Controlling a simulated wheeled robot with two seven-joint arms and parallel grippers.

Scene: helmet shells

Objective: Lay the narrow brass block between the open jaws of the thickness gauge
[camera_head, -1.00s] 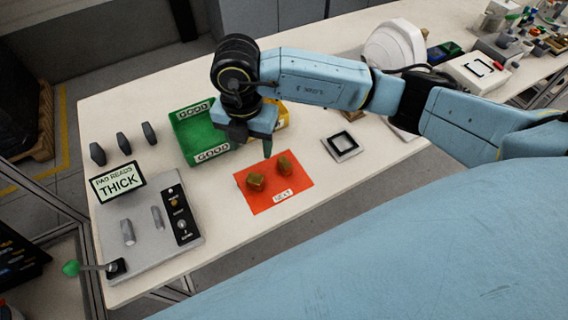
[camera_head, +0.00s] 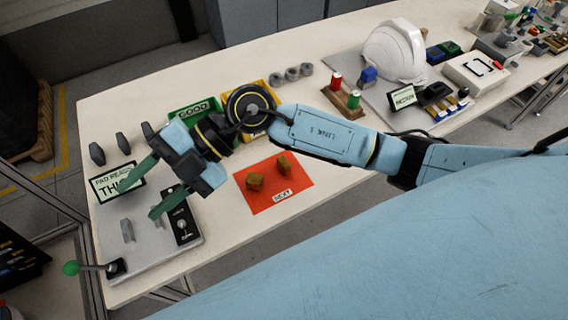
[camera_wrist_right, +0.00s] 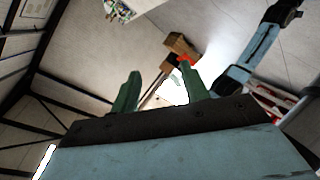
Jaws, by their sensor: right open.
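Two brass blocks, a left one (camera_head: 255,182) and a right one (camera_head: 284,164), lie apart on the orange mat labelled NEXT (camera_head: 266,203) in the head view. Which is narrower is hard to tell. The thickness gauge (camera_head: 150,255) is a grey plate at the lower left with two upright grey jaws; the left jaw (camera_head: 127,231) shows, and the right one is partly hidden by a finger. My right gripper (camera_head: 140,200) is open and empty above the gauge's far side, its green fingers spread. They also show in the wrist view (camera_wrist_right: 158,90). My left gripper is not in view.
The sign reading THICK (camera_head: 117,183) is partly covered by a finger. A lever with a green knob (camera_head: 71,268) stands at the gauge's front left. Several dark grey pieces (camera_head: 122,142) stand behind the sign. The green GOOD bin (camera_head: 195,112) is partly behind my arm; a white helmet (camera_head: 394,50) stands farther right.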

